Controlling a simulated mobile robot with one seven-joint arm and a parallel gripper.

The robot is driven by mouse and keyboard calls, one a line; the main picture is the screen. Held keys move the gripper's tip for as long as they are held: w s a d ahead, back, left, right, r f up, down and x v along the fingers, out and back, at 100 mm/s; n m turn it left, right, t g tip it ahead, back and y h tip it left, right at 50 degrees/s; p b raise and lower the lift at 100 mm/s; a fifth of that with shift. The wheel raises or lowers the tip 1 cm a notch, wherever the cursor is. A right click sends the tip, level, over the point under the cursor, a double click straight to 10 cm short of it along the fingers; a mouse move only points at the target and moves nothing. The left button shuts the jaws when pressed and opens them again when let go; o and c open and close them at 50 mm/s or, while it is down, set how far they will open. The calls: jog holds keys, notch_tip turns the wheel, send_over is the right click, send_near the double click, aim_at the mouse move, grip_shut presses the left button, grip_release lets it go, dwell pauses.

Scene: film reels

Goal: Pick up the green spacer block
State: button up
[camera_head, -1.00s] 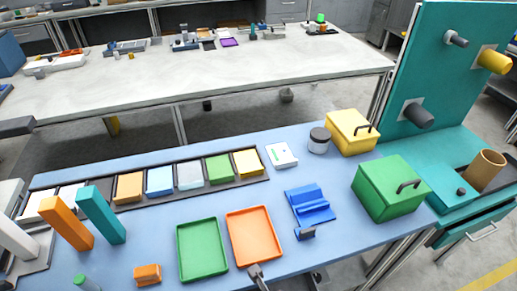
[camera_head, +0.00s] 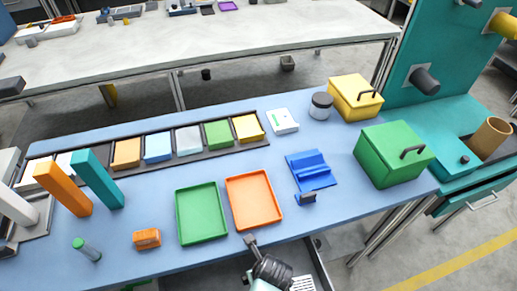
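A green block (camera_head: 218,134), which looks like the spacer block, sits in a long dark tray (camera_head: 262,143) on the blue table. My gripper (camera_head: 249,240) is at the table's front edge, just below the orange tray, far from the green block. Only a small dark end of it shows, so its opening is unclear. No held object is visible.
A green tray (camera_head: 202,240) and an orange tray (camera_head: 278,214) lie between my gripper and the block row. Tall orange (camera_head: 62,190) and teal (camera_head: 98,180) pieces stand at left. A blue holder (camera_head: 311,170) and green box (camera_head: 390,155) stand at right.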

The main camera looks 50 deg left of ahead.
jog(key=c, duration=1.4)
jog(key=shift+c, duration=0.6)
jog(key=shift+r, duration=0.15)
